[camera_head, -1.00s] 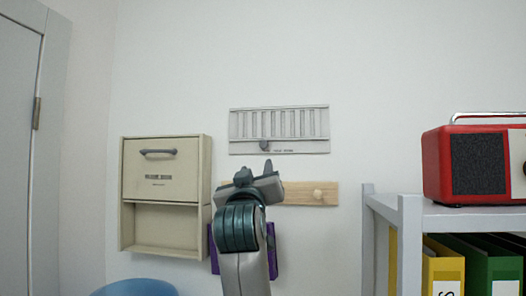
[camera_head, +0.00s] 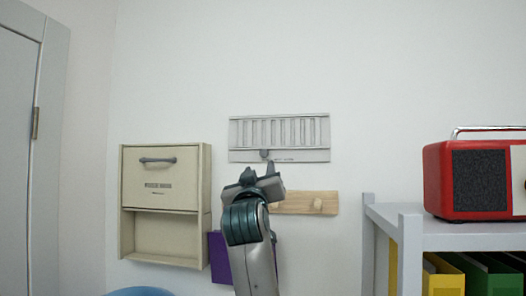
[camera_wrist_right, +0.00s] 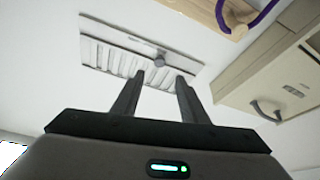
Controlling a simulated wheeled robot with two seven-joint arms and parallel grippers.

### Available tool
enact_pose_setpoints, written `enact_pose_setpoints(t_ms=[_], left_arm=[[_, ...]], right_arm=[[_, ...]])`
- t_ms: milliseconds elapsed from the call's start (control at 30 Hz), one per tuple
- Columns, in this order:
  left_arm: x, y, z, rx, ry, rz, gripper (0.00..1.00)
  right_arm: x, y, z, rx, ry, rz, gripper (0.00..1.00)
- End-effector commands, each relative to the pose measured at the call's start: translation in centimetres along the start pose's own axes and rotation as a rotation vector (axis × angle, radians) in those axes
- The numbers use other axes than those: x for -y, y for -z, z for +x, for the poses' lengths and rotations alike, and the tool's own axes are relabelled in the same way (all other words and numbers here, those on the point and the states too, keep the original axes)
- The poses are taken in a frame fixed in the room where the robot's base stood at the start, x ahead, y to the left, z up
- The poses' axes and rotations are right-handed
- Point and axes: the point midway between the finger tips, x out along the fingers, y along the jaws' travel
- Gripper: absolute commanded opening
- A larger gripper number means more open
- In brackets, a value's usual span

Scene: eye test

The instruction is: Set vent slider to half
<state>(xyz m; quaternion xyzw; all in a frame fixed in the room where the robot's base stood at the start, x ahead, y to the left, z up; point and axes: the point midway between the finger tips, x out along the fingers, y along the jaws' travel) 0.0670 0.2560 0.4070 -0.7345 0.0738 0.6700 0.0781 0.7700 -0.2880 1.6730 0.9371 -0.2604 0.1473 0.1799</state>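The vent (camera_head: 302,156) is a pale grey slatted panel on the white wall, and its dark round slider knob (camera_head: 265,154) sits at its lower edge, left of the panel's middle. In the right wrist view the vent (camera_wrist_right: 100,31) appears turned over, with the knob (camera_wrist_right: 159,59) just beyond the fingertips and between them. My right gripper (camera_head: 258,173) is just below the knob in the head view. Its two fingers (camera_wrist_right: 160,78) are apart with nothing between them. Whether a finger touches the knob cannot be told. My left gripper is not in view.
A wooden peg rail (camera_head: 296,208) is below the vent, with a purple item (camera_head: 218,258) partly behind my arm. A beige cabinet (camera_head: 160,212) hangs to the left. A grey shelf (camera_head: 440,240) with a red radio (camera_head: 478,180) stands right.

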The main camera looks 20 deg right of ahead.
Motion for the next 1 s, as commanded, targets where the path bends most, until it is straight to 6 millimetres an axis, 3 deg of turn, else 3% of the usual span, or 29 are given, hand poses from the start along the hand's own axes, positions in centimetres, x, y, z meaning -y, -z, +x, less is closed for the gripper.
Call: enact_pose_setpoints(t_ms=[33, 500, 700, 1000], left_arm=[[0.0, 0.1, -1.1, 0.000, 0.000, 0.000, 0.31], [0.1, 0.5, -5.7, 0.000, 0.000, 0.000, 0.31], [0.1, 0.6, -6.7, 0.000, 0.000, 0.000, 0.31], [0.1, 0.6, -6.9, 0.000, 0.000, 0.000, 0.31]], right_arm=[[-0.2, 0.5, 1.2, 0.003, -0.001, -0.002, 0.40], [-0.1, 0.3, 9.1, 0.003, 0.001, -0.001, 0.40], [-0.1, 0.2, 11.0, 0.002, -0.001, -0.001, 0.40], [0.0, 0.0, 11.6, 0.000, 0.000, 0.001, 0.40]])
